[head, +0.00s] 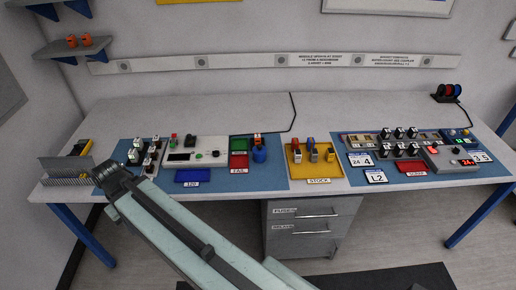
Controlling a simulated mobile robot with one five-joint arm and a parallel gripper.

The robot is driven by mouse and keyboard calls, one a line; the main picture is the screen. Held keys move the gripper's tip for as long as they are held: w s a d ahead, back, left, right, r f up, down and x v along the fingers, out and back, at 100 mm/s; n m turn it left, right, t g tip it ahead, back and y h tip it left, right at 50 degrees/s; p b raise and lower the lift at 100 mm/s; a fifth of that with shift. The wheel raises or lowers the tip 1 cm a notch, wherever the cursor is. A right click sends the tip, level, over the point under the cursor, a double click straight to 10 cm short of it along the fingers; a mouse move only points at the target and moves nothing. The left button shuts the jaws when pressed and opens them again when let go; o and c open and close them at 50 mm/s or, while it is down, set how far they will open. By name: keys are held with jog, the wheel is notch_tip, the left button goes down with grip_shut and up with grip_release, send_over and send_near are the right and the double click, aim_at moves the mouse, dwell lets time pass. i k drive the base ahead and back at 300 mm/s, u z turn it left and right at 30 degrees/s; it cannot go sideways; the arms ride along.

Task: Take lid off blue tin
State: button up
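A small round blue container (259,155), the only tin-like blue thing I can make out, stands on the blue mat (270,180) left of the yellow tray. Small red-orange pieces show at its top; I cannot make out a separate lid. My gripper (107,171) is at the bench's left part, over the left blue mat and well to the left of the container. It is apart from the container. Its fingers are too small and dark to tell whether they are open or shut.
Red (239,162) and green (239,145) trays sit just left of the container. A yellow tray (298,173) with several parts is at its right. A grey device (195,150) and blue tray (193,176) lie between gripper and container. The bench's back strip (350,110) is mostly clear.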

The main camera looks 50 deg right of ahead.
aim_at(259, 150)
jog(key=i, duration=0.9)
